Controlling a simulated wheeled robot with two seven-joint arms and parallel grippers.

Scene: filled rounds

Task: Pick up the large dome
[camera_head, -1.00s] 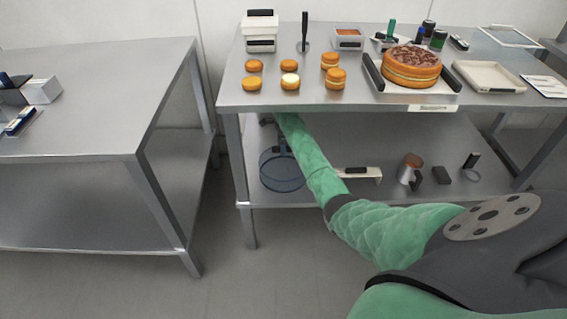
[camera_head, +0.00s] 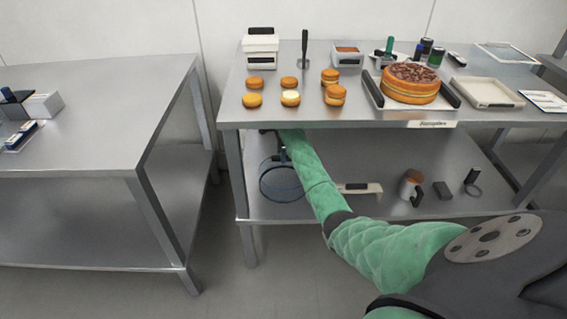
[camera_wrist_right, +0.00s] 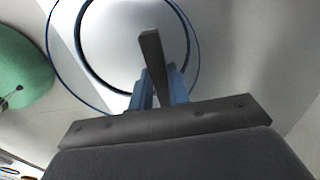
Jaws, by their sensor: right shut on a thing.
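The large dome (camera_head: 283,196) is clear with a blue rim and is at the left end of the lower shelf, under the tabletop. My right arm reaches in under the tabletop edge to it. In the right wrist view the dome shows as wide blue-rimmed rings (camera_wrist_right: 192,62). There my right gripper (camera_wrist_right: 160,84) is shut on a dark upright bar, which looks like the dome's handle (camera_wrist_right: 151,50). In the head view the gripper is mostly hidden by the table edge and my arm. Whether the dome touches the shelf is hard to tell. My left gripper is out of view.
The lower shelf (camera_head: 300,212) also holds a flat pale piece with a dark handle (camera_head: 358,188), a jug (camera_head: 410,184) and small dark items. The tabletop above carries small filled rounds (camera_head: 290,98), a large cake (camera_head: 410,84) and trays. Another steel table (camera_head: 90,130) stands at the left.

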